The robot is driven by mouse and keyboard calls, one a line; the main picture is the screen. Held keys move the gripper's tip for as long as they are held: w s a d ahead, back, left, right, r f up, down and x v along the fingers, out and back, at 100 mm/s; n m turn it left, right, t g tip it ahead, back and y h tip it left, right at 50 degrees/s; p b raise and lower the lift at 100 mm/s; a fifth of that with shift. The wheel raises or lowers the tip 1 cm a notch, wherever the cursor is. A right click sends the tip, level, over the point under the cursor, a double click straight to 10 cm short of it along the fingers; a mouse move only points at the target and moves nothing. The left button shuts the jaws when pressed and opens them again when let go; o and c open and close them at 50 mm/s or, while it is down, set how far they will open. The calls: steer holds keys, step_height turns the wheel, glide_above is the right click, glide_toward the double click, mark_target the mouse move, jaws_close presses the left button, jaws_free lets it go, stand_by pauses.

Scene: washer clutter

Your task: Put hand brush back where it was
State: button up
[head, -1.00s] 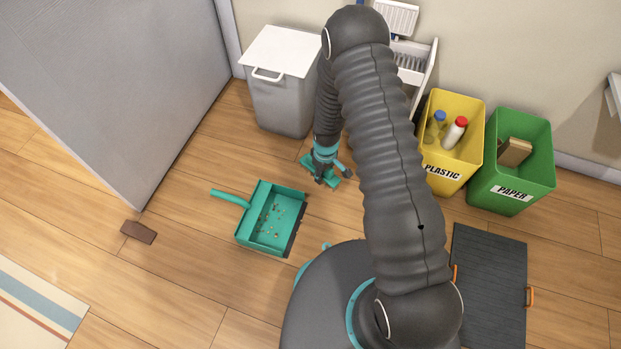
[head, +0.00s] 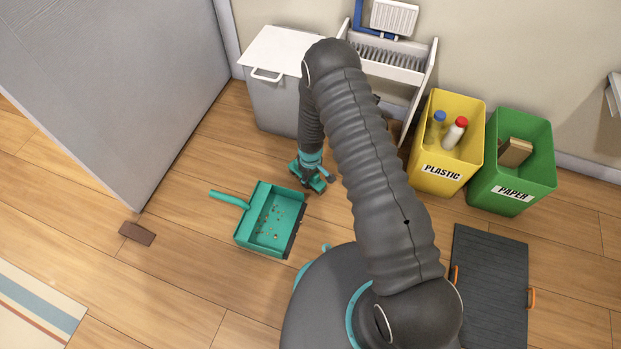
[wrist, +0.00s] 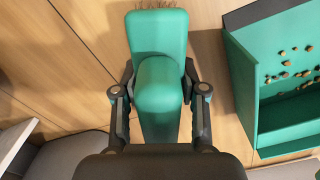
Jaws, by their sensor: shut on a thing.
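The teal hand brush (wrist: 157,85) is between the fingers of my gripper (wrist: 159,95), which is shut on it in the wrist view. Brown bristles show at its far end. In the head view the brush (head: 296,168) is partly hidden by my gripper (head: 313,176), just right of the dustpan. The brush is low over the floor; I cannot tell whether it touches it. The teal dustpan (head: 250,238), with small brown crumbs in it, lies on the wood floor. It also shows at the right of the wrist view (wrist: 240,85).
A grey bin with a white lid (head: 275,105) and a white rack (head: 418,75) stand along the wall behind my arm. The yellow plastic bin (head: 440,172) and green paper bin (head: 485,200) stand right. A brown block (head: 137,233) lies by the grey door (head: 120,90).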

steer(key=shift+f, duration=0.1)
steer(key=o, duration=1.1)
steer(key=shift+c, duration=0.2)
